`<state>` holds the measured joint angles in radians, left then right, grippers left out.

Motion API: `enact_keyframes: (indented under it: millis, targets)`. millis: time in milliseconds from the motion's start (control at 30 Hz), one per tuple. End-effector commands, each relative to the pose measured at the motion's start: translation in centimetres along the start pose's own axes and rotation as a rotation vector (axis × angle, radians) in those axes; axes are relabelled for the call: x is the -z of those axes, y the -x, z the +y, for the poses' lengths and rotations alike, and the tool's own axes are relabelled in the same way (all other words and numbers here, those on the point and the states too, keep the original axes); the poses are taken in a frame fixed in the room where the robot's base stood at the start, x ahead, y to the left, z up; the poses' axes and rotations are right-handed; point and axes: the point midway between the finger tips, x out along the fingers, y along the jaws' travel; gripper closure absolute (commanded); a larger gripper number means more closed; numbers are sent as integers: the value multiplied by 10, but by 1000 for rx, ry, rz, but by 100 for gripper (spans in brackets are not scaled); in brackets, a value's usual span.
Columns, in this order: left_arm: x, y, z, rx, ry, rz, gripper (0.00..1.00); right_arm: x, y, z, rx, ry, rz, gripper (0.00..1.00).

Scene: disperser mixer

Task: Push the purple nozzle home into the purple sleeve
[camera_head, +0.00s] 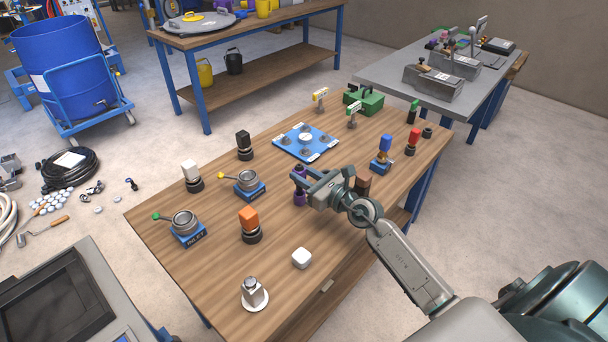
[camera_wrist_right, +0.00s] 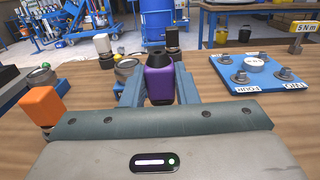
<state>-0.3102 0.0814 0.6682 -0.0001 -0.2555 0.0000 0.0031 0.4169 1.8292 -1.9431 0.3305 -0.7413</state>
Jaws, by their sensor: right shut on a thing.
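The purple nozzle (camera_wrist_right: 160,82) has a dark top and sits upright between the fingers of my right gripper (camera_wrist_right: 160,88) in the right wrist view. In the head view my right gripper (camera_head: 301,183) is shut on it, and the nozzle's upper part (camera_head: 300,171) shows behind the fingers. A purple piece (camera_head: 299,199) shows just below the fingers at the wooden table; it looks like the purple sleeve. The fingers hide the join, so I cannot tell how deep the nozzle sits in it. My left gripper is not in view.
Orange (camera_head: 249,218), white (camera_head: 191,172) and black (camera_head: 244,141) pieces stand in dark bases to the left. A brown block (camera_head: 362,184) stands close right.

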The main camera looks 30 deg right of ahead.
Motion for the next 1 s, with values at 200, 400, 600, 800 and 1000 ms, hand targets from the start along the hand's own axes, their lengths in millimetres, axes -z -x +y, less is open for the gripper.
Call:
enact_keyframes:
  millis: [200, 400, 600, 800, 1000]
  targets:
    - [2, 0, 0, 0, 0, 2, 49, 0, 0, 0, 0, 0, -1, 96]
    - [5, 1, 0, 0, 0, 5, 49, -1, 0, 0, 0, -1, 0, 96]
    - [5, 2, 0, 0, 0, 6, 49, 0, 0, 0, 0, 0, -1, 96]
    - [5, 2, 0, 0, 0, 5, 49, 0, 0, 0, 0, 0, -1, 96]
    - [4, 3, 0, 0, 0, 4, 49, -1, 0, 0, 0, 0, 0, 96]
